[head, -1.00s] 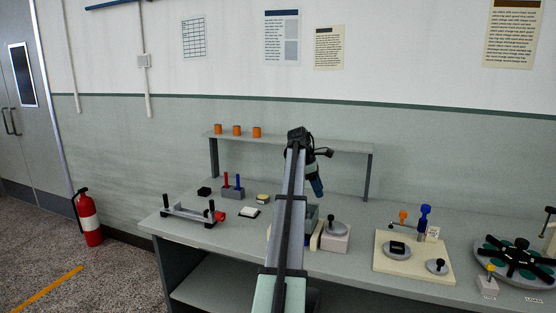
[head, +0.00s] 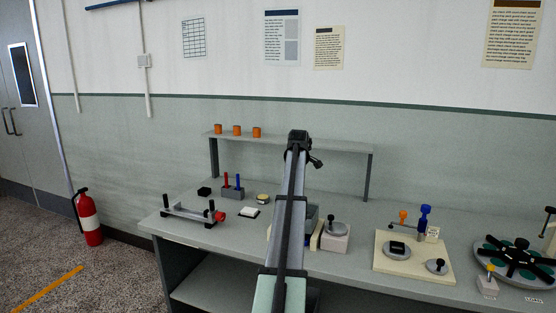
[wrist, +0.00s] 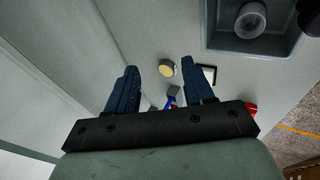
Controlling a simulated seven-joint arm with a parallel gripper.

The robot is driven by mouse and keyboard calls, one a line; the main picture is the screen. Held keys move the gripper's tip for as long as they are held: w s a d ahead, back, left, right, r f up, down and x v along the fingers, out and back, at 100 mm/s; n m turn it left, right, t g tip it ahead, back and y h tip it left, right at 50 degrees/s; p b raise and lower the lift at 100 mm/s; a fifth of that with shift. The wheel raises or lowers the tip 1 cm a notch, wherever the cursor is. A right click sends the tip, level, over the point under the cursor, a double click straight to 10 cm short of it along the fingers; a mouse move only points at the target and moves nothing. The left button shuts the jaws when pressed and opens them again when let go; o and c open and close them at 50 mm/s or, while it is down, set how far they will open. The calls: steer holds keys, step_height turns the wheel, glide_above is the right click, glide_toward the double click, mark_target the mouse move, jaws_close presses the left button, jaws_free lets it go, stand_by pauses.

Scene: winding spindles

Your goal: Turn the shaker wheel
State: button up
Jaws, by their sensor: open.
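A grey disc with a black knob (head: 336,229), which appears to be the shaker wheel, sits on a pale block (head: 338,243) right of my arm in the head view. A grey tray (head: 312,213) adjoins it, partly hidden by my arm. In the wrist view the tray (wrist: 222,43) is at the upper right with a round clear vessel (wrist: 250,20) in it. My gripper (wrist: 159,66) is open, with two blue fingers apart and nothing between them, above the bench. The wheel is not clearly seen in the wrist view. In the head view my arm hides the fingers.
A raised shelf (head: 300,143) with orange cylinders (head: 237,131) stands behind. A cream board (head: 408,268) with knobs and a round turntable (head: 515,262) with black spokes are on the right. A roller frame (head: 192,214) and a red-and-blue peg block (head: 233,191) are on the left.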

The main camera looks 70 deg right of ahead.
steer(key=w+r+m+t+h, duration=0.2)
steer(key=w+r+t, duration=0.3)
steer(key=w+t, duration=0.1)
steer(key=shift+w+a+r+m+h, duration=0.4)
steer(key=shift+w+a, duration=0.05)
steer(key=shift+w, duration=0.45)
steer(key=shift+s, duration=0.1)
